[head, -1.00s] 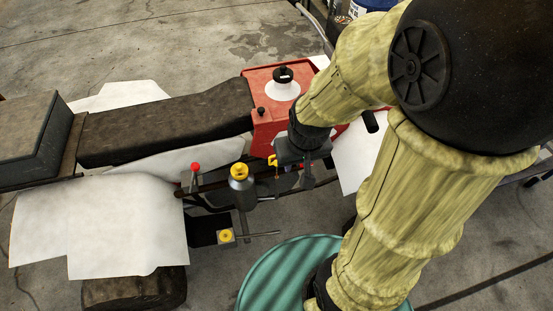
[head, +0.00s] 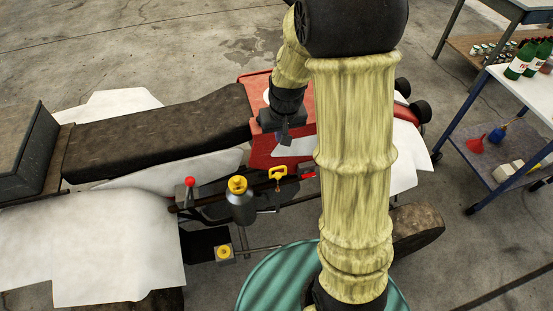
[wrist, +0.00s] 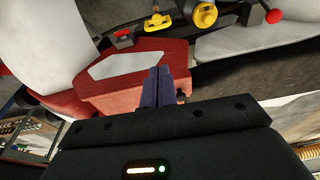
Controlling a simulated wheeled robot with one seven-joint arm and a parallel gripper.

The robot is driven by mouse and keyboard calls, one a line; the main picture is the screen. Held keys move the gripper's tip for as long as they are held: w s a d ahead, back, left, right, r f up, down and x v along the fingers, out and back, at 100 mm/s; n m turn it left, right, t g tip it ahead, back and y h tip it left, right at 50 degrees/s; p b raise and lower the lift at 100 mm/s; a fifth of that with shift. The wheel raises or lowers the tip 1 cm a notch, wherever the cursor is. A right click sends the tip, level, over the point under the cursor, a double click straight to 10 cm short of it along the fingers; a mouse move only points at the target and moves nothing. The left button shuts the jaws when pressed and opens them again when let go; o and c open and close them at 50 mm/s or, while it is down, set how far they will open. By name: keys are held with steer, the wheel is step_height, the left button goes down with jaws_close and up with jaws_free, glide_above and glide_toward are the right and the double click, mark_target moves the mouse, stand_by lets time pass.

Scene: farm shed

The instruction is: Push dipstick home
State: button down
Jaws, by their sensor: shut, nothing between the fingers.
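The dipstick's yellow loop handle (head: 278,173) stands at the side of the red and black quad bike, right of a grey canister with a yellow cap (head: 238,185). The handle also shows near the top of the wrist view (wrist: 157,22). How deep the dipstick sits cannot be told. My gripper (head: 284,136) is over the red bodywork, beyond the handle and apart from it. In the wrist view its dark fingers (wrist: 157,84) are together and empty, in front of the red body panel.
A red-knobbed lever (head: 190,183) stands left of the canister. The long dark seat (head: 155,130) and white fenders (head: 85,240) lie to the left. A teal drum (head: 262,282) is in front. A bench with bottles (head: 520,62) is at right.

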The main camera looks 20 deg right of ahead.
mark_target(278, 168)
steer(key=x, duration=0.4)
steer(key=s+x, duration=0.1)
steer(key=x, duration=0.7)
steer(key=shift+s+f, duration=0.35)
steer(key=shift+f, duration=0.15)
steer(key=shift+s+f+p, duration=0.1)
steer(key=shift+f+p, duration=0.2)
steer(key=shift+f, duration=0.15)
